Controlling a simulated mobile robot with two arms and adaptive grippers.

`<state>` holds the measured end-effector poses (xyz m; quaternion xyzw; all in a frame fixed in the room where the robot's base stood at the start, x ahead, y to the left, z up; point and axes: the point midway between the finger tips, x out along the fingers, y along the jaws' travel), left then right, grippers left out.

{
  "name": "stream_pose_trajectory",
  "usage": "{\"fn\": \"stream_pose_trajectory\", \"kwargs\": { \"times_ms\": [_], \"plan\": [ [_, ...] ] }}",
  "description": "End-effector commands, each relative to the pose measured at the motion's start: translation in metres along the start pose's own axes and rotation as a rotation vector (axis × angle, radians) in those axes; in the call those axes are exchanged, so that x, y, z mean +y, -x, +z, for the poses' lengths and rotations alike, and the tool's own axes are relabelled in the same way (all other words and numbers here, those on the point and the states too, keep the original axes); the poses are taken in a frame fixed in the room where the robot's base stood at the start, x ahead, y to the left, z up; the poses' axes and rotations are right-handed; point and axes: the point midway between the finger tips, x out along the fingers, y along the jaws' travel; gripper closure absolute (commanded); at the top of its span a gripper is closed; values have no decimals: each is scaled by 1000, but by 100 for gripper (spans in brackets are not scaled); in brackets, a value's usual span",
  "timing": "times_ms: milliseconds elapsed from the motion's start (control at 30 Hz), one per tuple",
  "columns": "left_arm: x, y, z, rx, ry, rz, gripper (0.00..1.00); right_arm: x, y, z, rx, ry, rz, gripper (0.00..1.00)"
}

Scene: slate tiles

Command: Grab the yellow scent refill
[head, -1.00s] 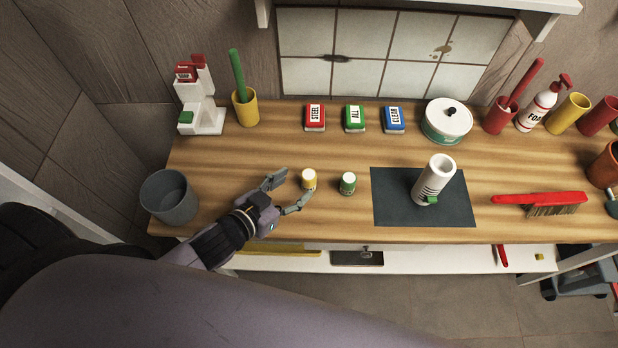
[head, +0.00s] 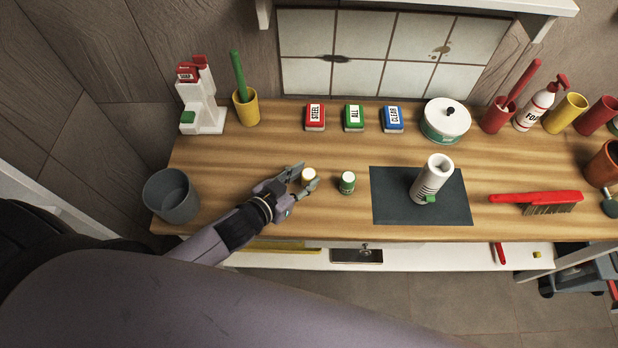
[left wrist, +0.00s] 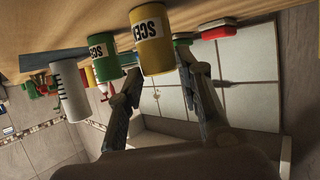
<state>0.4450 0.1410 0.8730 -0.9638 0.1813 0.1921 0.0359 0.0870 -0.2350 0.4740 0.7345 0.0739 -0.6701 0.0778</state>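The yellow scent refill (head: 308,175) is a small yellow can with a pale top, standing on the wooden bench. My left gripper (head: 310,174) has its fingers on both sides of it, apparently touching, so it looks shut on it. In the left wrist view the yellow refill (left wrist: 151,38) shows part of a label, and the fingertips of the left gripper (left wrist: 156,65) lie close against its sides. A similar green refill (head: 347,182) stands just to the right, and this green refill (left wrist: 102,56) also shows in the wrist view. My right gripper is not in view.
A grey bin (head: 170,197) stands at the left. Red, green and blue boxes (head: 354,118) line the back. A red brush (head: 535,198) lies at the right. Bench between refills and boxes is clear.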

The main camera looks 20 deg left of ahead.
Motion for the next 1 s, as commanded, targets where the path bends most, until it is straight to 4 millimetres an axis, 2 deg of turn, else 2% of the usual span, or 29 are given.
{"fn": "stream_pose_trajectory", "kwargs": {
  "times_ms": [67,400,767,867,1000],
  "plan": [
    [0,0,0,0,0,0,74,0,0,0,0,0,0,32],
    [0,0,0,0,0,0,97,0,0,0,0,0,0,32],
    [0,2,-6,1,-1,0,97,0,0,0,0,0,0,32],
    [-1,6,-15,3,-3,0,97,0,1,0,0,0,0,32],
    [0,16,-41,6,-2,1,97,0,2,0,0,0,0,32]
  ]
}}
